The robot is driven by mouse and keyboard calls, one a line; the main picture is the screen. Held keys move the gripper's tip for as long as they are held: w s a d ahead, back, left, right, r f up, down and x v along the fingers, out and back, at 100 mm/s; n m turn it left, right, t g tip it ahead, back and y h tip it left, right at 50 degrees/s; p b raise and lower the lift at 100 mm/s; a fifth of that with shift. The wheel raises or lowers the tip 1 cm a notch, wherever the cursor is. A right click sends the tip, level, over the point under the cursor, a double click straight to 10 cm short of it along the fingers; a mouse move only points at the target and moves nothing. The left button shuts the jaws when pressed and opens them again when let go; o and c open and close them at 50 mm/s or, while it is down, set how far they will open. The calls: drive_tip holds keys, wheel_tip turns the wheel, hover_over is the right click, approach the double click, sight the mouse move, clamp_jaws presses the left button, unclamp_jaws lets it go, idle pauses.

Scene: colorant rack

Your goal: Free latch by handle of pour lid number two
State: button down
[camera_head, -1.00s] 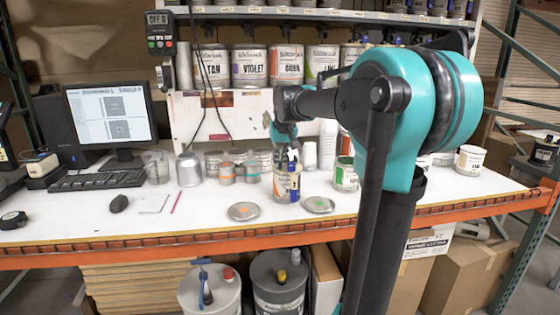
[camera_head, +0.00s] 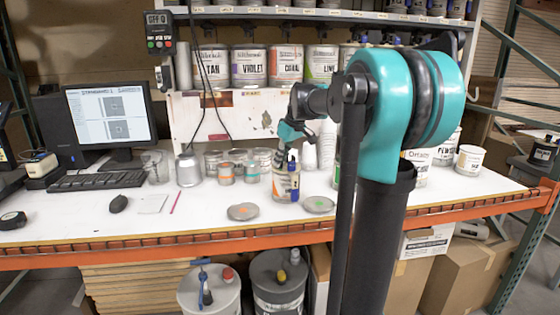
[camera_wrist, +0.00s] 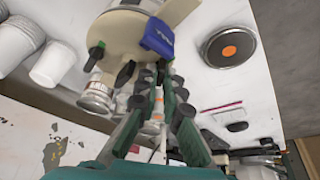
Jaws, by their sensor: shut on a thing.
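A can with a white-orange label (camera_head: 286,187) stands on the white bench, wearing a beige pour lid (camera_wrist: 120,35). The lid has a blue part (camera_wrist: 157,40) and small black latch parts (camera_wrist: 95,55) at its rim. My gripper (camera_wrist: 156,78) is at the lid's edge beside the blue part, with its dark green fingers close together on a latch handle. The fingers hide most of that handle. In the head view my gripper (camera_head: 285,158) reaches down at the can's upper left. Whether the latch is loose cannot be told.
A flat lid with an orange dot (camera_head: 243,211) and another with a green dot (camera_head: 318,205) lie in front of the can. Small tins (camera_head: 226,173) stand to its left and white cups (camera_head: 327,145) behind it. A keyboard (camera_head: 97,180) lies farther left.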

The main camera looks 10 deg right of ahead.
drive_tip(key=n+g, duration=0.1)
drive_tip(key=n, duration=0.2)
drive_tip(key=n+y, duration=0.1)
drive_tip(key=n, duration=0.2)
drive_tip(key=shift+w+d+g, duration=0.1)
drive_tip(key=shift+w+g, duration=0.05)
drive_tip(key=shift+g, duration=0.25)
drive_tip(key=shift+n+y, duration=0.3)
drive_tip(key=shift+n, duration=0.1)
idle(1.1)
drive_tip(key=c, duration=1.9)
unclamp_jaws()
drive_tip(key=shift+c, duration=0.2)
drive_tip(key=v, duration=1.2)
drive_tip(key=shift+w, duration=0.15)
drive_tip(key=shift+o, duration=0.5)
